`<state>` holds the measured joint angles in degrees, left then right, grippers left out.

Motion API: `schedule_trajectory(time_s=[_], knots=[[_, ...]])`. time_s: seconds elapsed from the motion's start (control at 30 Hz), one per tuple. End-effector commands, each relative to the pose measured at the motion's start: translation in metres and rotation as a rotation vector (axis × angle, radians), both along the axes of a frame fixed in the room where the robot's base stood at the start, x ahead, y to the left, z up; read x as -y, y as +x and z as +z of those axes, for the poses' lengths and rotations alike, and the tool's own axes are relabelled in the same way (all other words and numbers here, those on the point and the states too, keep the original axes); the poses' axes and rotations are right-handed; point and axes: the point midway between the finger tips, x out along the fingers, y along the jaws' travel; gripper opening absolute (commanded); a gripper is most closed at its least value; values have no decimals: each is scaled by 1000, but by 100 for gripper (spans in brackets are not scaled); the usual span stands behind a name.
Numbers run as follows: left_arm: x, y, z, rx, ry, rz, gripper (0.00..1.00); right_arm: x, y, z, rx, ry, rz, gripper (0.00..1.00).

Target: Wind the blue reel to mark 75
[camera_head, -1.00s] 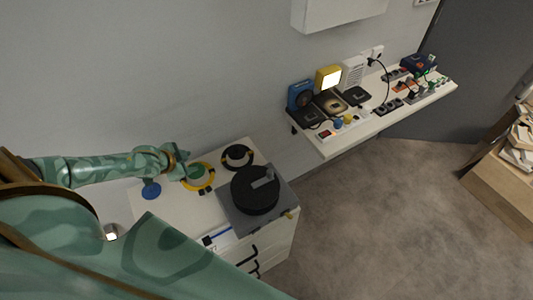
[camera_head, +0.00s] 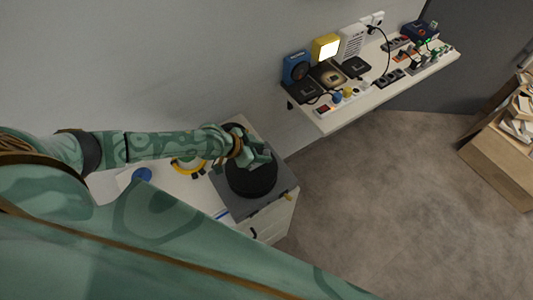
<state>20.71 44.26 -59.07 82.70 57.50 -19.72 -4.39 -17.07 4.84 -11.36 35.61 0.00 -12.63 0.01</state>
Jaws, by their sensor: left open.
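A small blue disc (camera_head: 141,174), the only reel-like blue thing on the cabinet, lies flat at the left of its white top (camera_head: 112,188). A black round drum (camera_head: 251,183) sits on a grey square base (camera_head: 227,206) at the right of this top. My left gripper (camera_head: 258,157) is open over the far part of the drum, where the drum's grey handle is now hidden. I cannot tell whether it touches the handle. I cannot read a mark 75 anywhere. My right gripper is out of view.
A wall shelf (camera_head: 335,125) with a lit yellow lamp (camera_head: 326,47) and several devices is at the upper right. An open carton (camera_head: 500,165) stands at the right edge. The floor between is clear.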

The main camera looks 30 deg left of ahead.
Motion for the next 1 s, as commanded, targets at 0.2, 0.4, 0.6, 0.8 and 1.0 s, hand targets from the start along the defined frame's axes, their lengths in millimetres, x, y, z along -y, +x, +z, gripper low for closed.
schedule_trajectory(time_s=[0.2,0.4,0.6,0.8,1.0], knots=[[11,14,-19,0,-1,1,44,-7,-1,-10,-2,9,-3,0],[13,16,-20,1,0,1,44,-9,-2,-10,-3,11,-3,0],[13,16,-20,1,0,1,24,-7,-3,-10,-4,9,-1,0],[12,16,-20,1,-1,1,0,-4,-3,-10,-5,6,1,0],[11,16,-18,0,-1,23,0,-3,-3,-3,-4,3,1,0]])
